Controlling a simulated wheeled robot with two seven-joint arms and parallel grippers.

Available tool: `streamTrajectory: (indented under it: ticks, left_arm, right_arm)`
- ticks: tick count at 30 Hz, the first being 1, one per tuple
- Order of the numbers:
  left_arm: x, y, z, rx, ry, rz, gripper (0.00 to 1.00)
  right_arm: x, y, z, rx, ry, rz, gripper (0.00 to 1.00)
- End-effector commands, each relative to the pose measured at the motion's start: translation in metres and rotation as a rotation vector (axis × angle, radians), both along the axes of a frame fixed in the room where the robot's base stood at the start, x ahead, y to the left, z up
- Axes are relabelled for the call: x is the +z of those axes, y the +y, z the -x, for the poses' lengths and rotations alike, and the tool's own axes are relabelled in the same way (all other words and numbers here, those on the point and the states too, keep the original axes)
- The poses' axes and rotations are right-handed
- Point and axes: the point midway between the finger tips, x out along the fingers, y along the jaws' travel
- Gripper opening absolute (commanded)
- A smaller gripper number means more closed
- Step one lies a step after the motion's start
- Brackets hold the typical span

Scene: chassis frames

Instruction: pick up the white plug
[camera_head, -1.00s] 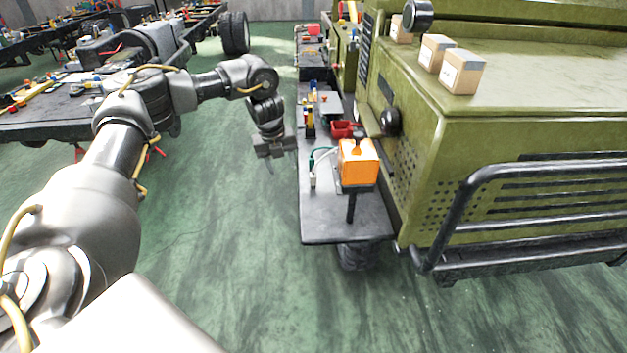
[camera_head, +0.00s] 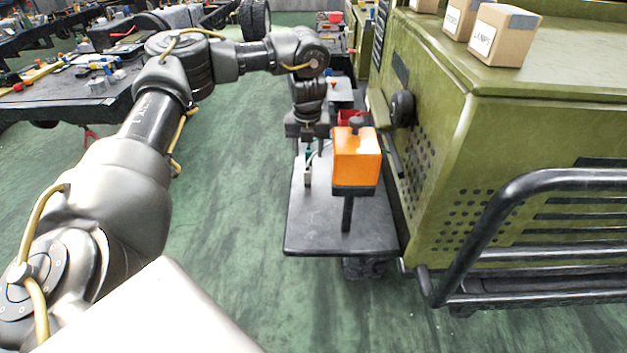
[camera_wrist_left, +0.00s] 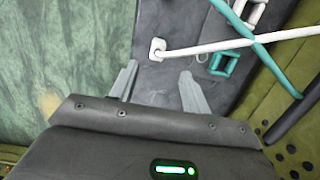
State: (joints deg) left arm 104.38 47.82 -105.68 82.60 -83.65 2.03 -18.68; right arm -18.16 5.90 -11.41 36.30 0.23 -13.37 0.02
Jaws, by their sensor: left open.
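The white plug (camera_wrist_left: 157,50) lies on the dark cart top (camera_wrist_left: 150,15) in the left wrist view, with a white cable running from it to the right. It is just beyond my left gripper's fingertips (camera_wrist_left: 157,84), about midway between their lines. In the head view the plug (camera_head: 307,178) shows small near the cart's left edge, below my left gripper (camera_head: 308,148). That gripper is open, with nothing between its fingers. A teal cable crosses the white one, and a teal plug (camera_wrist_left: 226,62) lies to the right. My right gripper is not in view.
An orange box (camera_head: 356,158) on a black post stands just right of the gripper. A red bin (camera_head: 350,118) sits behind it. The green vehicle (camera_head: 430,160) borders the cart's right side. The cart's front part is clear.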

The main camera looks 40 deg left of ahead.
Motion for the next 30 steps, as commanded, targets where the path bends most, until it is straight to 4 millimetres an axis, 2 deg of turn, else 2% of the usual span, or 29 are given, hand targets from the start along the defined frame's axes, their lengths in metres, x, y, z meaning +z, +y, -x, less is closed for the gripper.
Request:
streamTrajectory:
  ticks: [2,7,12,20,24,30]
  left_arm:
    - [-0.001,0.001,0.001,0.003,0.000,0.000,0.47]
    - [-0.026,0.004,-0.002,0.005,0.003,0.002,0.47]
    - [-0.049,0.004,-0.005,0.002,0.001,0.002,0.47]
    - [-0.056,0.005,-0.008,0.000,-0.001,0.001,0.47]
    - [-0.074,0.007,-0.009,0.001,0.003,0.000,0.47]
    - [-0.098,0.010,-0.014,0.001,0.001,0.001,0.47]
  right_arm:
    - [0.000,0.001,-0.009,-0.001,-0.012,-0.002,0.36]
    - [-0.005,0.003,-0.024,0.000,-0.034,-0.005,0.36]
    - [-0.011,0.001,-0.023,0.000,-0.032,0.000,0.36]
    - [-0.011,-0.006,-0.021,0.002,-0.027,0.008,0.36]
    - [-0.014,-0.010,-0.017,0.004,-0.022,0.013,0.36]
    - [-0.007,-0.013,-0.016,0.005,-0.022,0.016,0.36]
